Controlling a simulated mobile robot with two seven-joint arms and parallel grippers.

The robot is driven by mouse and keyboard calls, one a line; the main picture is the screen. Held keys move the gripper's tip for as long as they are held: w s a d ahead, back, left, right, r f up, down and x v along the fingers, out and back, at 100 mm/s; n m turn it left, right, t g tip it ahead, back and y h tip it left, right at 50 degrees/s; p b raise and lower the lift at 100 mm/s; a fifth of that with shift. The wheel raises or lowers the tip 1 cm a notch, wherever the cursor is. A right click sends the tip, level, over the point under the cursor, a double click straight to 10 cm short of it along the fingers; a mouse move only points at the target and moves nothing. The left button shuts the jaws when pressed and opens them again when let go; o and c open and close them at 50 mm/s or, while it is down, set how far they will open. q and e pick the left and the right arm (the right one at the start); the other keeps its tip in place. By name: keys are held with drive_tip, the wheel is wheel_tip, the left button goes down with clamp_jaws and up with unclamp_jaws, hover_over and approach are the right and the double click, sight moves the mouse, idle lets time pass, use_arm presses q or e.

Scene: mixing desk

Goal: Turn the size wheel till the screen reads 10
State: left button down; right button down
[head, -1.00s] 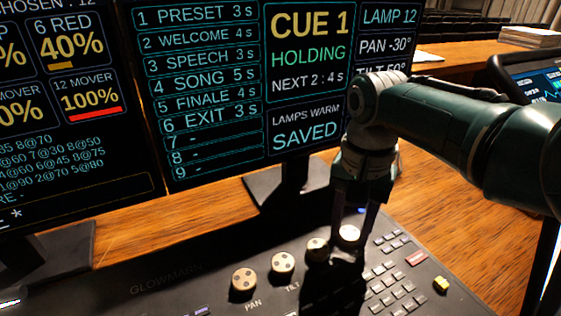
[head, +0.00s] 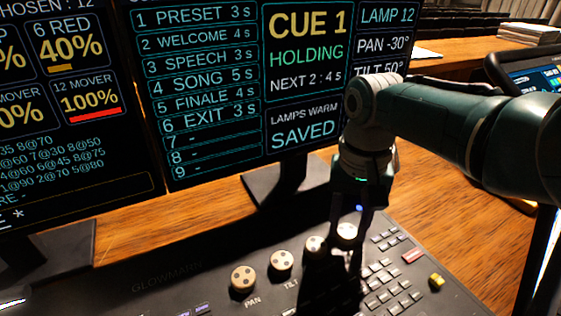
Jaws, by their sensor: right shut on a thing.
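My right gripper (head: 348,236) points down at the desk's row of wheels. It is shut on the rightmost wheel (head: 347,230), a pale round knob that shows between its fingers. This wheel's label is hidden, so its name cannot be read. The screen (head: 297,100) reads "LAMP 12", "PAN -30°" and "TILT 50°" in its right column. Any size reading below is hidden behind my right arm. My left gripper is not in view.
The PAN wheel (head: 243,278), the TILT wheel (head: 282,261) and a third wheel (head: 315,245) stand to the left of the held one. Small keys (head: 385,275), a red key (head: 413,255) and a yellow one (head: 436,281) lie to the right. Monitors stand close behind.

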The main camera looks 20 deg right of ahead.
sight(347, 230)
drive_tip(key=shift+c, duration=2.2)
unclamp_jaws()
wheel_tip(347, 230, up, 10)
drive_tip(key=p, duration=0.4)
